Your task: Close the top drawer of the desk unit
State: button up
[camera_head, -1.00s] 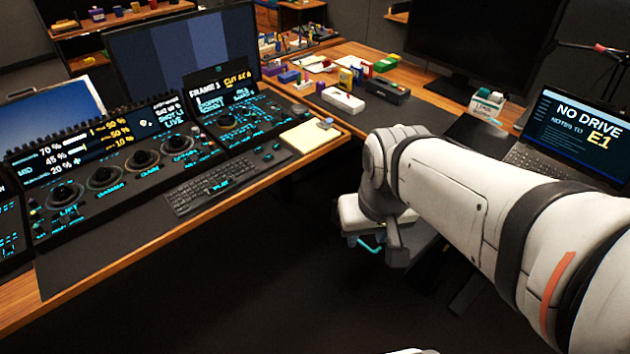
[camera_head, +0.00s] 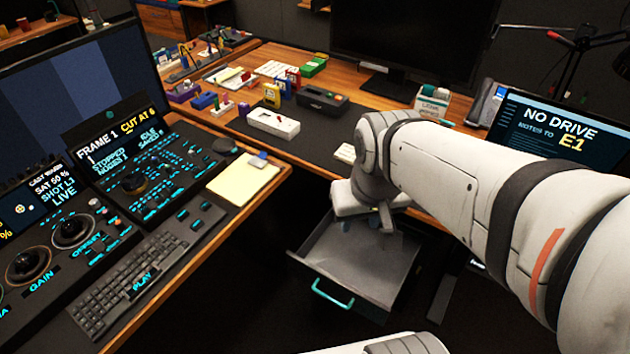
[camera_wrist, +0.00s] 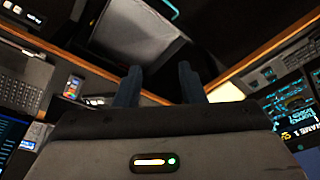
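The top drawer (camera_head: 350,262) of the desk unit is pulled out below the wooden desk, empty inside as far as I can see. Its teal handle (camera_head: 332,294) is on the near front face. In the wrist view the open drawer (camera_wrist: 145,35) shows near the top, beyond the fingers. My gripper (camera_head: 366,222) is above the back part of the drawer, near the desk edge, pointing down. In the wrist view my gripper (camera_wrist: 158,82) has its two dark fingers apart with nothing between them. The arm hides the drawer's back right area.
The wooden desk edge (camera_head: 300,180) runs close behind my gripper. A control console with a keyboard (camera_head: 137,268) and a yellow notepad (camera_head: 243,182) stands at left. A laptop (camera_head: 555,128) stands at right. Dark floor lies open in front of the drawer.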

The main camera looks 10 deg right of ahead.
aim_at(349, 270)
jog(key=u, duration=0.35)
jog(key=k, duration=1.55)
jog(key=z, duration=0.45)
jog(key=i, duration=1)
jog(key=z, duration=0.05)
